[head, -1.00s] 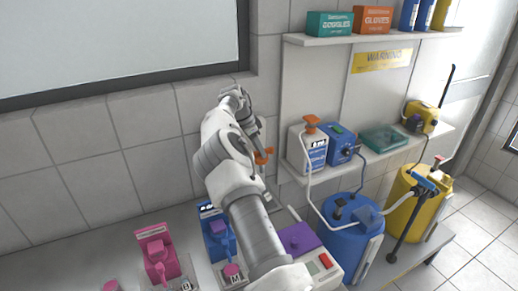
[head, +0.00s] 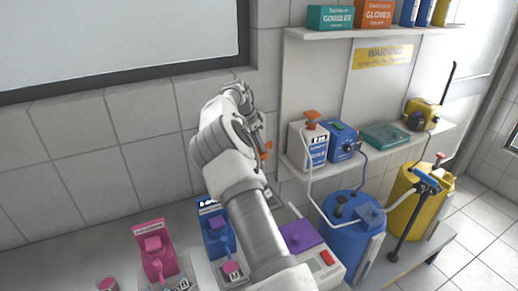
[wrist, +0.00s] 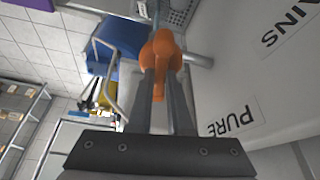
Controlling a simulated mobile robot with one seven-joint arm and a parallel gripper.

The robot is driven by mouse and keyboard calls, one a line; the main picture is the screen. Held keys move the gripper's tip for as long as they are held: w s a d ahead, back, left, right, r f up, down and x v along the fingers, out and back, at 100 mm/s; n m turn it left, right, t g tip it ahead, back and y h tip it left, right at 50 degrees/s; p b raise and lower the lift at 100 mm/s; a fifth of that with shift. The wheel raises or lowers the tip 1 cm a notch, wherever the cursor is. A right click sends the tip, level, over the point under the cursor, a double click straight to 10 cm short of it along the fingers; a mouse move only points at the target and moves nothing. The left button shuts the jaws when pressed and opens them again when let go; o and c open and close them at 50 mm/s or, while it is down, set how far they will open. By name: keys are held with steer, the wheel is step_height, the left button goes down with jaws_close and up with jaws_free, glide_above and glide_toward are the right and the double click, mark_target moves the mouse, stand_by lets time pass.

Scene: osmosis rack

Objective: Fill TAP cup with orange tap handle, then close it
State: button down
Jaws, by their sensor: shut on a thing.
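The orange tap handle (wrist: 162,50) is at the upper middle of the wrist view, between the ends of my two grey fingers. My gripper (wrist: 166,72) is shut on this handle. In the head view only a bit of the orange handle (head: 266,150) shows past my arm, near the wall. My arm hides most of the gripper and the tap there. I cannot make out the TAP cup in either view, nor any water flow.
A white panel (wrist: 240,60) with the word PURE lies close to the right of my fingers. In the head view, pink (head: 155,252) and blue (head: 216,232) devices stand on the counter left of my arm. A blue drum (head: 352,228) and a laden shelf (head: 385,152) are to the right.

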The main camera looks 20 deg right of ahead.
steer(key=n+t+b, duration=0.1)
steer(key=n+b, duration=0.1)
steer(key=n, duration=0.1)
steer(key=shift+s+f, duration=0.1)
steer(key=shift+d+n+t+y+b, duration=0.1)
steer(key=shift+n+t+y+b, duration=0.3)
steer(key=shift+n, duration=0.65)
steer(key=shift+n+t+y+b, duration=0.3)
steer(key=shift+n+t+b, duration=0.15)
steer(key=shift+n, duration=0.6)
steer(key=shift+r, duration=0.2)
steer(key=c, duration=0.8)
jaws_free()
steer(key=shift+f, duration=0.1)
steer(key=shift+c, duration=0.2)
steer(key=v, duration=1.7)
steer(key=shift+r, duration=0.3)
